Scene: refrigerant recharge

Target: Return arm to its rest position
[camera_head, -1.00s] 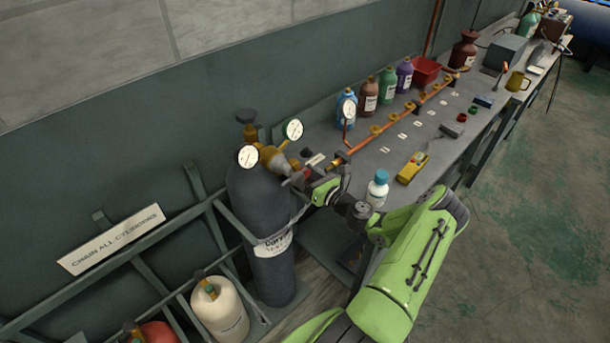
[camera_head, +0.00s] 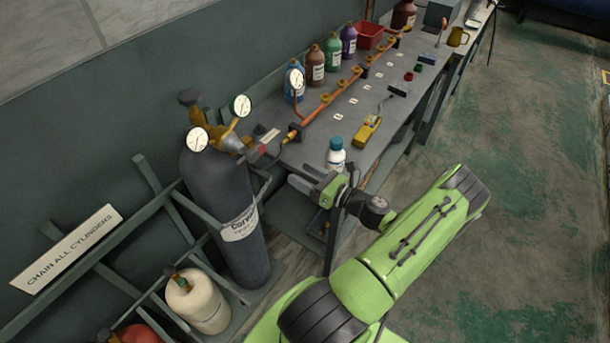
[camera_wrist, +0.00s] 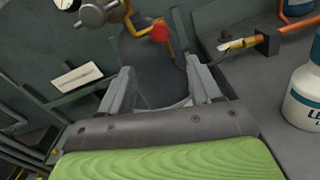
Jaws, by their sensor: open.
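My green arm reaches in from the lower right of the head view. My gripper (camera_head: 298,184) is at its end, beside the near end of the workbench and right of the dark gas cylinder (camera_head: 222,215). In the wrist view my gripper (camera_wrist: 158,80) has its two grey fingers apart with nothing held. The dark cylinder also shows beyond the fingers in the wrist view (camera_wrist: 150,68). It carries a brass regulator (camera_head: 228,138) with two gauges. A white bottle with a blue cap (camera_head: 336,157) stands on the bench just behind my gripper, and its contact with the arm cannot be told.
The workbench (camera_head: 310,150) holds an orange manifold pipe (camera_head: 340,90), several coloured bottles, a yellow meter (camera_head: 367,130) and a red bin (camera_head: 369,36). A cream cylinder (camera_head: 198,301) stands in the rack at lower left. The floor (camera_head: 530,180) at right is clear.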

